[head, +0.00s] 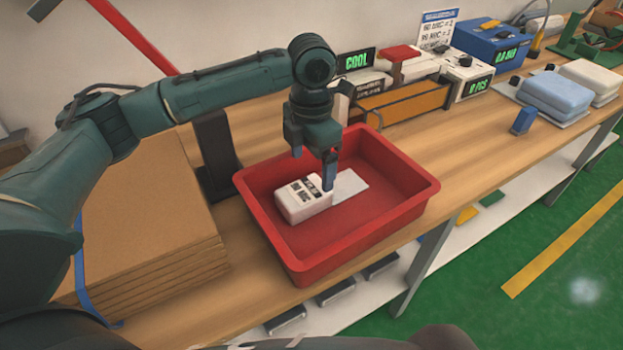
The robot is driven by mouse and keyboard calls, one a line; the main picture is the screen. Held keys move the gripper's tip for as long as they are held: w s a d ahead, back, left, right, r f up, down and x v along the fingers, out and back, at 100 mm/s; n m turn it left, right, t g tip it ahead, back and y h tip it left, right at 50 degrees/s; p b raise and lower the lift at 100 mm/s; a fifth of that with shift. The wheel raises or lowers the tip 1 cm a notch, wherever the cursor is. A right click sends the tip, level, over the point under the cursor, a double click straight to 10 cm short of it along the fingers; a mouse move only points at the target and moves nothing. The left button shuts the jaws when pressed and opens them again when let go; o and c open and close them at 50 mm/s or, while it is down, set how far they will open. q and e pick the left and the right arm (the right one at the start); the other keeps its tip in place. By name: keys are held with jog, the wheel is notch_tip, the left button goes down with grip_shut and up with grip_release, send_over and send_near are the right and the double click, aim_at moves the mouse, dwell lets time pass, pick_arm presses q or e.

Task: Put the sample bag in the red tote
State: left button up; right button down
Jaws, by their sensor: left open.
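The red tote (345,245) stands on the wooden bench in the middle of the view. A white block-shaped bag with black print (303,203), which looks like the sample bag, lies inside it on the left part of the floor. A flat pale sheet (350,186) lies beside it, to the right. My left gripper (329,178) points down into the tote at the right end of the white bag. It is open. Its fingers overlap the bag's edge in the picture, and I cannot tell whether they touch it. My right gripper is not in view.
A stack of brown cardboard (150,235) fills the bench left of the tote. Behind are an orange-fronted box (405,103), a lit COOL display (356,61) and a blue device (490,48). Folded pads (556,92) lie at right. Bench surface right of the tote is mostly clear.

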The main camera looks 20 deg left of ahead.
aim_at(311, 188)
pick_arm(q)
jog(key=shift+r, duration=2.1)
jog(key=shift+f, duration=0.1)
